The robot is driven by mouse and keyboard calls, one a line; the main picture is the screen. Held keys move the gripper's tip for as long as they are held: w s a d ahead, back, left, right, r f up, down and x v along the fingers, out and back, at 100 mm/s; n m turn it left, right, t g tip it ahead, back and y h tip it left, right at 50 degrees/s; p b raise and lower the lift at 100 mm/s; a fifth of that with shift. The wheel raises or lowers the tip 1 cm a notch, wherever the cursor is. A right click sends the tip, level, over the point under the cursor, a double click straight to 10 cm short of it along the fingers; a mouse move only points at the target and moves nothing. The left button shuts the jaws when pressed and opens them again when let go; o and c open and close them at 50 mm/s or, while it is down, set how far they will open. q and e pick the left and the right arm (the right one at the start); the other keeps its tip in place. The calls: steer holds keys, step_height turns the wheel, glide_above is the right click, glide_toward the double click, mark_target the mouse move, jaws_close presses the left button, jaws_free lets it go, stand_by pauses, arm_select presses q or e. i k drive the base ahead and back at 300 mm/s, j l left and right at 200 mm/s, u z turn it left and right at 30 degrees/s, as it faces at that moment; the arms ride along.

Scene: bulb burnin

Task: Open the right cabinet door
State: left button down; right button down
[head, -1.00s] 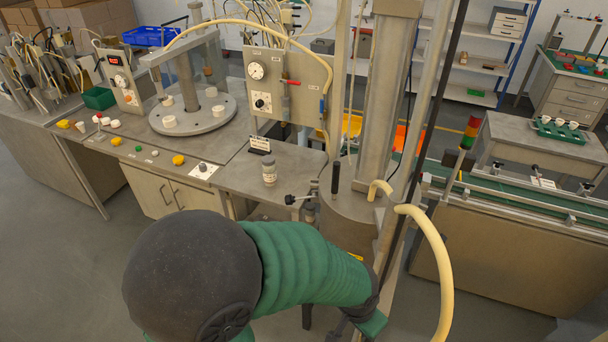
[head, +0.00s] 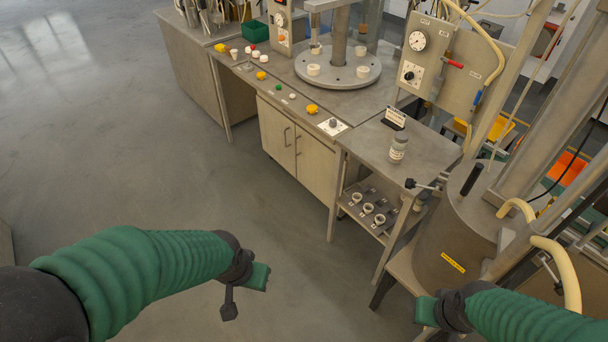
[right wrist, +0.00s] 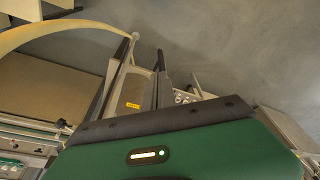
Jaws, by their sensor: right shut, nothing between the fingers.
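The cabinet under the bench has two beige doors, both closed, in the head view. The right cabinet door (head: 316,165) has a dark vertical handle (head: 298,146) at its left edge, beside the left door's handle (head: 287,137). My left gripper (head: 244,290) hangs over open floor, in front of and below the cabinet, apart from it; its jaw opening is not clear. My right gripper (head: 430,311) is shut and empty at the lower right, near the grey cylinder and well away from the door. The cabinet is not recognisable in the right wrist view.
A shelf (head: 370,212) with several white rings stands right of the cabinet. A grey cylinder (head: 446,245) with a yellow label and a pale hose (head: 560,265) stand near my right arm. The floor (head: 130,160) left of and before the cabinet is clear.

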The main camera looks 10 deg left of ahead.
mark_target(315, 161)
steer(key=u, duration=0.3)
steer(key=i+j+u, duration=0.35)
steer(key=i, duration=0.85)
steer(key=i+j+u, duration=0.15)
steer(key=i+u, duration=0.2)
steer(key=i, duration=0.9)
